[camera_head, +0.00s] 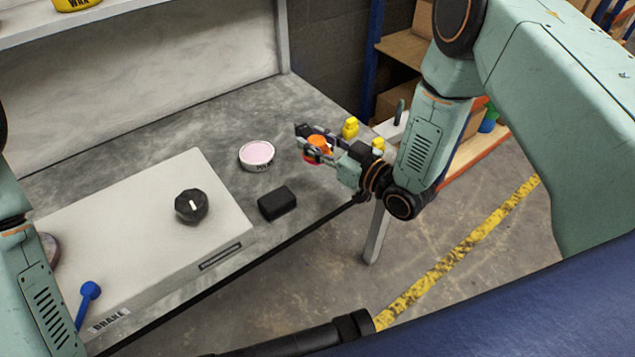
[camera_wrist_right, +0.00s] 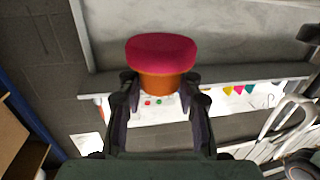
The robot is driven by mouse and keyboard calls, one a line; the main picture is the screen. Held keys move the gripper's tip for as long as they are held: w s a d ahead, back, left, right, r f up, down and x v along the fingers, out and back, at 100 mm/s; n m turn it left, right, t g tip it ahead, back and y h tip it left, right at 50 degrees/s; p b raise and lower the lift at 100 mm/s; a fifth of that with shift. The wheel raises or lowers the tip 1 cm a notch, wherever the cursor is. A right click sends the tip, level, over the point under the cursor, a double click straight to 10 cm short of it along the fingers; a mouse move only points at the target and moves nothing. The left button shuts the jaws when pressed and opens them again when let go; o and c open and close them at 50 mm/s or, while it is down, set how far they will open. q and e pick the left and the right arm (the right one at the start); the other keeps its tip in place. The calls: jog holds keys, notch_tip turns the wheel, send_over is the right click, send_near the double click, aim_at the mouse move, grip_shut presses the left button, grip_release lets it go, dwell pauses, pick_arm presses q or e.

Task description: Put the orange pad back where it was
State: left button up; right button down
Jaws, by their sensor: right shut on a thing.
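The orange pad (camera_head: 319,142) is held by my right gripper (camera_head: 312,146) near the right end of the grey bench (camera_head: 330,185). In the right wrist view the pad has an orange body (camera_wrist_right: 158,83) and a magenta face (camera_wrist_right: 160,52), and both fingers of my right gripper (camera_wrist_right: 160,92) press on its sides. The bench surface around the held pad is partly hidden by the gripper. Part of my left arm shows at the left edge of the head view, but its gripper is outside the picture.
A round tin with a pale pink top (camera_head: 257,153) and a black block (camera_head: 277,203) stand left of my right gripper. A grey box (camera_head: 120,230) carries a black knob (camera_head: 191,205) and blue lever (camera_head: 88,292). A yellow object (camera_head: 350,127) stands beyond the gripper.

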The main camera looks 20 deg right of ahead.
notch_tip(320, 180, down, 10)
jog(key=b, duration=0.4)
jog(key=shift+d+r, duration=0.1)
jog(key=shift+r, duration=0.05)
jog(key=c, duration=1)
grip_release()
jog(key=shift+o, duration=0.4)
jog(key=shift+r, duration=0.1)
jog(key=p+v, duration=0.4)
jog(key=v, duration=0.8)
